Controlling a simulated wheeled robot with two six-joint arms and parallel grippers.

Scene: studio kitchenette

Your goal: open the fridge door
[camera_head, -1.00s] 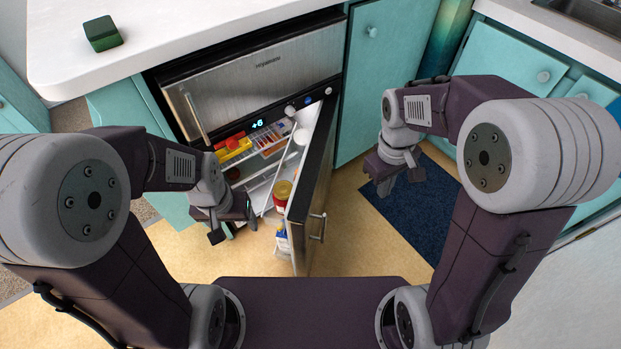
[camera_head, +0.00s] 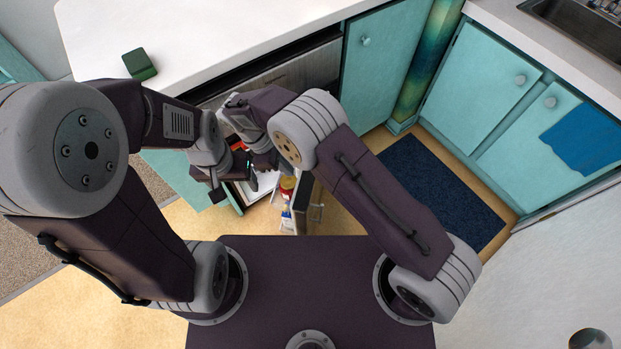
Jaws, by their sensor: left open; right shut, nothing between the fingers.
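The fridge (camera_head: 322,66) is under the white counter, mostly hidden behind my arms. Its door (camera_head: 301,207) stands open, swung out toward me and hinged on the right; the door's handle (camera_head: 317,212) shows on its outer face. A red jar (camera_head: 287,188) with a yellow lid is on the door's inner side. My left gripper (camera_head: 220,190) is open at the left of the fridge opening. My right gripper (camera_head: 254,184) is shut and empty, close to the left one and left of the door's inner side. Whether either touches anything is unclear.
A green block (camera_head: 139,64) lies on the white counter (camera_head: 220,30). A dark blue mat (camera_head: 440,190) covers the floor at the right, below teal cabinets (camera_head: 485,75). The floor right of the door is clear.

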